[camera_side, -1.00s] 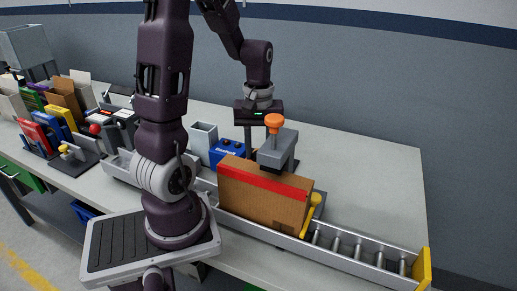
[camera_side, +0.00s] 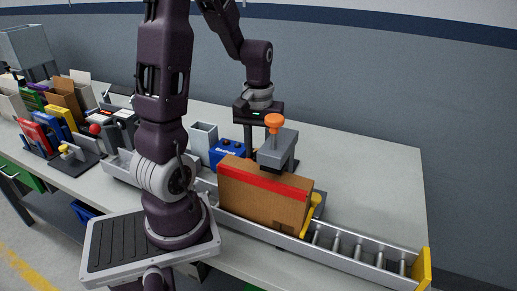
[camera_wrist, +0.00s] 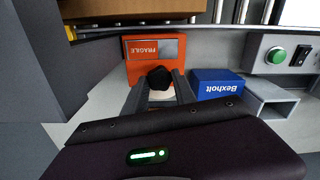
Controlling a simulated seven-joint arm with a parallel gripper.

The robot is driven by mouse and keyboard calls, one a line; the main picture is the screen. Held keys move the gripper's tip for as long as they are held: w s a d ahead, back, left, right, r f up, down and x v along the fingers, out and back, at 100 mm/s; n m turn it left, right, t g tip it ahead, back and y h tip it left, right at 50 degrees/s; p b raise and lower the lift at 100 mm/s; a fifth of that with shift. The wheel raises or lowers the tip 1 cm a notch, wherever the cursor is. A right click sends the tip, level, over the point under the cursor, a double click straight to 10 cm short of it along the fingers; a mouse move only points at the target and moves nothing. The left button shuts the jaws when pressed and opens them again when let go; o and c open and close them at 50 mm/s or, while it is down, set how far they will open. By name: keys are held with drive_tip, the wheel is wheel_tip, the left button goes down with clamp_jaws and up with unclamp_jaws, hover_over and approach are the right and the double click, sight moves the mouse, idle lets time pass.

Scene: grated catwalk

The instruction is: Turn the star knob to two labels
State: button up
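The black star knob (camera_wrist: 160,77) shows in the wrist view, in front of an orange face marked FRAGILE (camera_wrist: 143,51). A pale round part (camera_wrist: 160,96) shows just below the knob. My gripper (camera_wrist: 161,85) has one finger close against each side of the knob and looks shut on it; the exact contact is hard to see. In the side view my gripper (camera_side: 258,118) is behind the grey stamp head (camera_side: 277,148) with the orange handle. There the knob and my fingertips are hidden.
A blue Bexholt box (camera_wrist: 216,85) stands right of my gripper, beside a grey open holder (camera_wrist: 270,101). A control box with a green button (camera_wrist: 276,55) is farther right. A brown carton (camera_side: 262,198) with red tape sits on the roller conveyor (camera_side: 355,250). The table's right rear is clear.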

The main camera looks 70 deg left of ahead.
drive_tip(key=o, duration=0.4)
drive_tip(key=shift+o, duration=0.2)
drive_tip(key=shift+r, duration=0.1)
